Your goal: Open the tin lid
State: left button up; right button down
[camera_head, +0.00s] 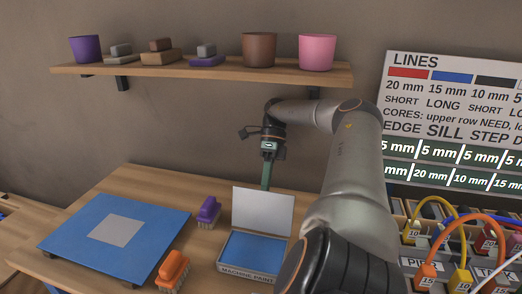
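The tin (248,271), labelled "MACHINE PAINT", sits on the table at the lower middle, with a blue surface inside. Its pale lid (262,210) stands raised at the back edge, close to upright, so the tin is open. My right arm comes in from the lower right, and its gripper (266,176) points down just behind the lid's top edge. A narrow green part extends down from it and its lower end is hidden by the lid. Whether it touches the lid, and whether the fingers are apart, I cannot tell. My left gripper is not in view.
A purple brush (208,211) and an orange brush (172,270) lie left of the tin. A blue board (70,240) with a grey square is farther left. A wall shelf (220,70) holds cups and blocks. At right are a sign (450,95) and a rack with cables.

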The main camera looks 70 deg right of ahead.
jog(key=shift+s+f, duration=0.1)
jog(key=shift+f, duration=0.2)
jog(key=c, duration=0.9)
grip_release()
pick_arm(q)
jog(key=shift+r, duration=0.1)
pick_arm(e)
jog(key=shift+r, duration=0.15)
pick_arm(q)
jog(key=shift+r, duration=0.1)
pick_arm(e)
jog(key=shift+d+r, duration=0.1)
jog(key=shift+r, duration=0.05)
